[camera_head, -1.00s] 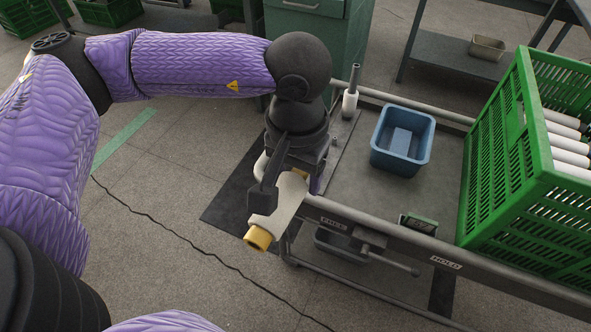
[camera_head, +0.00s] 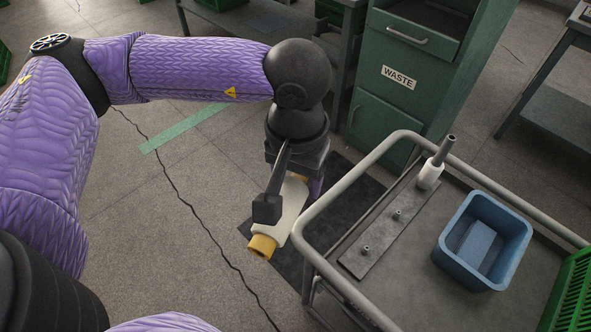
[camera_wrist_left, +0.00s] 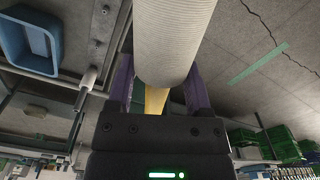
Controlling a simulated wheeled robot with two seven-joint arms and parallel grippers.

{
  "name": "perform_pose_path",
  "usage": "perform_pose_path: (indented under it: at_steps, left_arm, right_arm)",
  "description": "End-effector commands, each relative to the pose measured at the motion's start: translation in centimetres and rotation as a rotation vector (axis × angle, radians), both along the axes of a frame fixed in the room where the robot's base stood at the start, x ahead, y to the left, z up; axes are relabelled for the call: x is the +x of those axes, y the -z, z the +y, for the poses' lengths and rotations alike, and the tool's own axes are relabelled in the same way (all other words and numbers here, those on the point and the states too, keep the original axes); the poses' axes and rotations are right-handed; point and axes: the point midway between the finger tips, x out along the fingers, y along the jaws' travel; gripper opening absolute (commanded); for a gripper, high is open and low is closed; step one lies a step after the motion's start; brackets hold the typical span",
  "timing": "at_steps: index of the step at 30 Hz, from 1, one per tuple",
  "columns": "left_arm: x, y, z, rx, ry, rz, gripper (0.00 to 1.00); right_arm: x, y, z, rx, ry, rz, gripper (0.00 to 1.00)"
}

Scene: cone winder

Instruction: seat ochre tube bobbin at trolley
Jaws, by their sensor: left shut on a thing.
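My left gripper (camera_head: 290,203) is shut on the ochre tube bobbin (camera_head: 273,234), which has off-white yarn and an ochre tube end (camera_head: 261,248). The bobbin lies tilted across the jaws, left of the trolley (camera_head: 345,189) and apart from it in the picture. In the left wrist view, the ribbed yarn (camera_wrist_left: 172,40) fills the space between the fingers, with ochre tube below it. On the trolley, a grey strip (camera_head: 385,232) carries two bare short pegs (camera_head: 397,215). A white bobbin with a dark grey tube (camera_head: 431,174) stands upright at the strip's far end. My right gripper is out of view.
A blue bin (camera_head: 482,240) stands on the trolley right of the strip. The trolley's raised grey rail lies between the bobbin and the strip. A green crate (camera_head: 573,290) shows at the lower right. A green WASTE cabinet (camera_head: 400,100) stands behind.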

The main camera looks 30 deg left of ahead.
Motion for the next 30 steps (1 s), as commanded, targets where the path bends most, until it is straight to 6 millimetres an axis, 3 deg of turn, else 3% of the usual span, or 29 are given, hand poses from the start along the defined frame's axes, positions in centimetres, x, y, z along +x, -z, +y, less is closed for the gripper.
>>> perform_pose_path:
  at_steps: [11,17,20,24,30]
  left_arm:
    - [-2.6,2.6,-3.5,0.034,-0.370,-0.140,0.03]
    - [-3.9,3.4,-5.9,0.108,-0.676,-0.256,0.03]
    - [-4.4,3.7,-7.3,0.186,-0.902,-0.330,0.03]
    - [-4.6,3.8,-9.2,0.365,-1.330,-0.421,0.03]
    - [-4.3,3.6,-10.6,0.644,-1.830,-0.417,0.03]
  right_arm:
    - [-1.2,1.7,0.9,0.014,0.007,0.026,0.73]
    - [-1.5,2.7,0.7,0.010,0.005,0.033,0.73]
    - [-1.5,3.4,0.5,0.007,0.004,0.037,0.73]
    - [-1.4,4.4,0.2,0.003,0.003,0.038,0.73]
    - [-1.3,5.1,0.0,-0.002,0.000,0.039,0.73]
